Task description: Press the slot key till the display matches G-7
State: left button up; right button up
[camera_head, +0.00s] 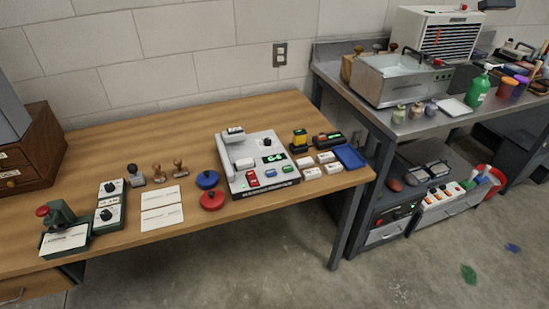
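A light grey control unit (238,179) sits on the wooden table near its right end. Its small dark display (273,158) shows green characters that look like a G and perhaps a 4, too small to read for sure. Along its front are a red key (253,181), a blue key (271,173) and a green key (287,169). A black knob (267,142) and a pale block (244,163) are also on its top. I cannot read which key is labelled slot. Neither of my grippers is in view.
The wooden table (130,140) also holds red (212,200) and blue (207,179) round pads, stamps, cards and a blue tray (350,157) near the unit. A metal bench (400,122) stands to the right. The table behind the unit is clear.

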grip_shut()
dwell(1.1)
